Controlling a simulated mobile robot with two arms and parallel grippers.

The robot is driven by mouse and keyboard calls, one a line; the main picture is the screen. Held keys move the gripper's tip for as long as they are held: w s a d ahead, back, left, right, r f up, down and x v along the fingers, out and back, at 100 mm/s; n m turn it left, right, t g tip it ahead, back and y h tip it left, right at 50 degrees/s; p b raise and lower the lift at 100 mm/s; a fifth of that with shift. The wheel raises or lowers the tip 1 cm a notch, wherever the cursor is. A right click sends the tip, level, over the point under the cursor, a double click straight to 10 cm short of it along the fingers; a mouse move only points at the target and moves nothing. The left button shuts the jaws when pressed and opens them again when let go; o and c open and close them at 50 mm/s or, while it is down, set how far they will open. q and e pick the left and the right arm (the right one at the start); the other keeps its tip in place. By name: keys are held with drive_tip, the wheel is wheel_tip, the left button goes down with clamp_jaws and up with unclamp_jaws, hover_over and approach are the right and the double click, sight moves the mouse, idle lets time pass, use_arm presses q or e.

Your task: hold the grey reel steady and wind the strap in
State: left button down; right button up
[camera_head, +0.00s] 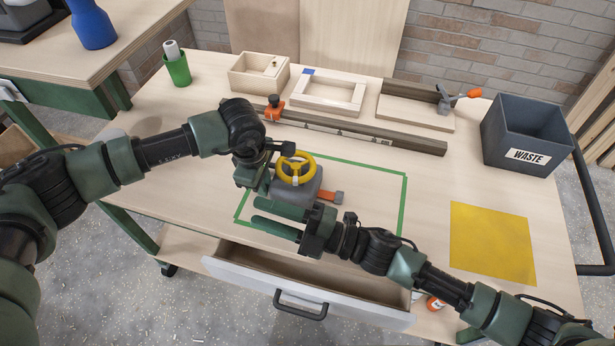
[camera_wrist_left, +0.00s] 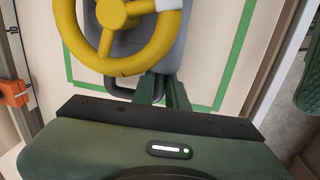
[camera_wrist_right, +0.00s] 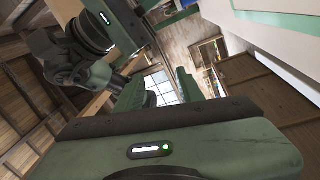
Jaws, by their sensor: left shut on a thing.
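The grey reel (camera_head: 298,190) lies inside the green-taped outline on the workbench, with a yellow handwheel (camera_head: 296,169) on top. A short orange strap (camera_head: 327,195) sticks out of its right side. My left gripper (camera_head: 254,181) is at the reel's left side, shut on its dark handle loop, which also shows in the left wrist view (camera_wrist_left: 122,91); the exact grip is partly hidden. My right gripper (camera_head: 254,212) is open and empty, in front of the reel, its fingers pointing left. The right wrist view shows its fingers apart, with no reel between them.
An open drawer (camera_head: 236,268) juts out below the bench front. A yellow mat (camera_head: 492,243) and a grey waste bin (camera_head: 528,136) are at right. Wooden trays (camera_head: 258,84) and a dark rail (camera_head: 372,138) stand behind. The taped area right of the strap is clear.

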sight(307, 179)
drive_tip(key=w+d+g, duration=0.1)
drive_tip(key=d, duration=0.1)
drive_tip(key=w+d+f+n+g, duration=0.1)
drive_tip(key=w+d+g, duration=0.1)
drive_tip(key=d, duration=0.1)
drive_tip(key=w+d+f+g+h, duration=0.1)
drive_tip(key=w+d, duration=0.1)
drive_tip(key=shift+d+n+g, duration=0.25)
drive_tip(key=shift+n+g, duration=0.15)
drive_tip(key=w+d+r+m+g+h, duration=0.15)
drive_tip(key=w+d, duration=0.45)
drive_tip(key=d, duration=0.6)
drive_tip(key=shift+n+h, duration=0.25)
drive_tip(key=shift+h, duration=0.2)
drive_tip(key=x, duration=1.1)
drive_tip(key=shift+s+a+r, duration=0.2)
drive_tip(key=shift+a+r, duration=0.1)
drive_tip(key=shift+a, duration=0.05)
clamp_jaws()
